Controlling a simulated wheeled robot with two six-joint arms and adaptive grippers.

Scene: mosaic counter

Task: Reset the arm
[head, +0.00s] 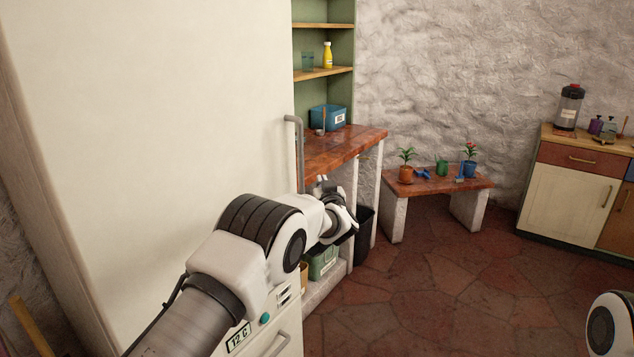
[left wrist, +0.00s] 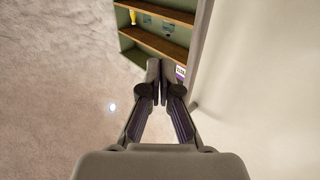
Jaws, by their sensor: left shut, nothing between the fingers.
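My left arm reaches in from the lower left of the head view, in front of a tall cream fridge (head: 150,120). Its gripper is mostly hidden behind the wrist in that view, near the fridge's grey upright handle (head: 299,150). In the left wrist view my left gripper (left wrist: 153,68) is shut, its fingertips together with nothing between them. The fridge's pale surface (left wrist: 265,90) fills the right of that view. Part of my right arm (head: 612,325) shows at the lower right of the head view; its gripper is out of view.
A green shelf unit (head: 323,73) with a red mosaic counter (head: 350,146) stands beside the fridge. A low bench (head: 430,187) holds potted plants. A cabinet (head: 565,190) stands at the right. The stone floor (head: 440,290) between is clear.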

